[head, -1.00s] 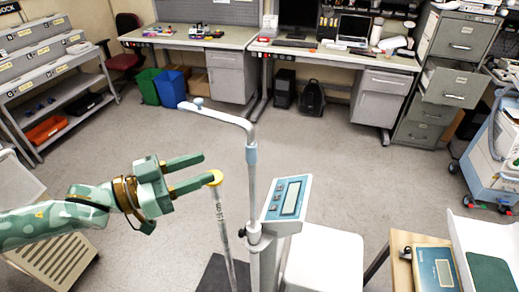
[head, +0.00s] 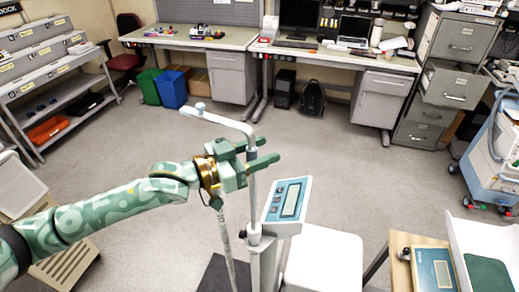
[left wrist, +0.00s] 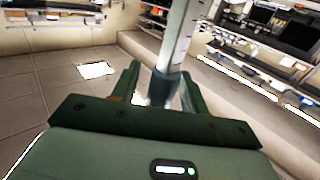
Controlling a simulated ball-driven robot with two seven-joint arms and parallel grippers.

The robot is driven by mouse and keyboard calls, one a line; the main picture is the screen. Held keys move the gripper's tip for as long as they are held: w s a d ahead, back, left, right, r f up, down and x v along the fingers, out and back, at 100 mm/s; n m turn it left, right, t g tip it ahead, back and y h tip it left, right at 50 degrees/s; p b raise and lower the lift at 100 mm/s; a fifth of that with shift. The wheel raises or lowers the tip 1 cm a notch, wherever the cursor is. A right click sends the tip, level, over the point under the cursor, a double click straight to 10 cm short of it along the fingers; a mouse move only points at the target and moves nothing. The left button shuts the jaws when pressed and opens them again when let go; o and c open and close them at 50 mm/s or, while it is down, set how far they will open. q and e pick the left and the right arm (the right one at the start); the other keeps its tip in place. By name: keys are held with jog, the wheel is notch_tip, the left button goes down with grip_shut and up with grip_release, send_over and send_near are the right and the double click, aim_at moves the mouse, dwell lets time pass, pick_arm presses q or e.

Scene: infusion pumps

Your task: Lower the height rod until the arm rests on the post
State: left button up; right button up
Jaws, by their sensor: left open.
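The grey height rod (head: 250,190) stands upright, with its bent horizontal arm (head: 222,119) reaching left at the top and ending in a small knob. My left gripper (head: 271,151) is open at the upper rod, below the bend, with its fingers on either side of it. In the left wrist view the rod (left wrist: 182,30) and its darker collar (left wrist: 160,85) lie between the two open fingers (left wrist: 155,90). I cannot tell whether a finger touches the rod. The post (head: 229,245) stands just left of the rod, its top partly hidden behind my gripper. My right gripper is not in view.
A scale display (head: 287,200) and a white box-like seat (head: 322,258) stand right of the rod. A wooden table (head: 402,270) with another scale is at the lower right. Desks, a blue bin (head: 172,89) and cabinets line the back. The floor between is clear.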

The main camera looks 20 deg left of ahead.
pick_arm(q)
jog(key=c, duration=0.8)
jog(key=shift+o, duration=0.2)
notch_tip(320, 180, down, 20)
jog(key=b, duration=0.9)
jog(key=shift+r, duration=0.25)
jog(key=shift+s, duration=0.1)
jog(key=shift+f, duration=0.1)
jog(key=o, duration=0.8)
jog(key=shift+c, duration=0.2)
jog(key=shift+a, duration=0.15)
